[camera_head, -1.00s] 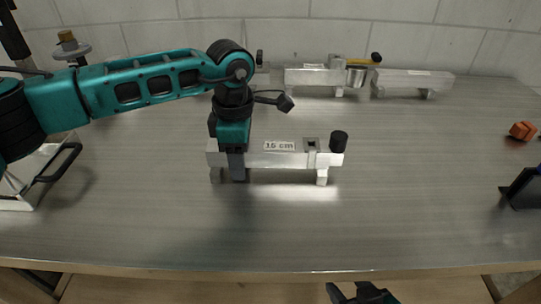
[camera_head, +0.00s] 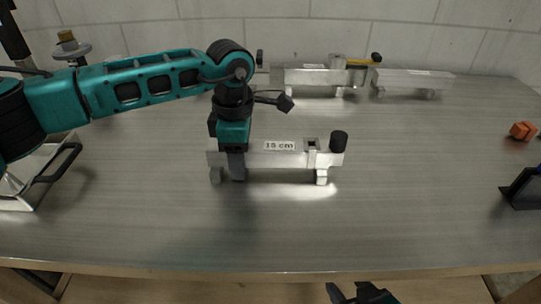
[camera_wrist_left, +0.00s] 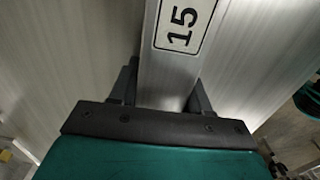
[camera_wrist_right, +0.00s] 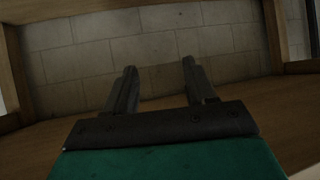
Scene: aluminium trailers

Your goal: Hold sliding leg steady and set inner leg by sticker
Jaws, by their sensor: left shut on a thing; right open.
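An aluminium bar (camera_head: 270,159) with a sticker (camera_head: 279,146) stands on short legs at the middle of the table. The sticker's "15" is clear in the left wrist view (camera_wrist_left: 182,26). My left gripper (camera_head: 237,168) points down and is shut on the bar near its left end, left of the sticker. The bar lies between its fingers in the left wrist view (camera_wrist_left: 163,92). A collar with a dark window (camera_head: 311,146), a black knob (camera_head: 338,141) and a leg (camera_head: 322,176) are at the right end. My right gripper (camera_head: 360,292) is open and empty, low before the table's front edge.
More aluminium bars (camera_head: 415,80) with a yellow-handled tool (camera_head: 357,62) stand at the back by the wall. An orange block (camera_head: 523,130) and a dark stand (camera_head: 522,188) are at the right. A tray with a black handle (camera_head: 58,163) is at the left. The front table is clear.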

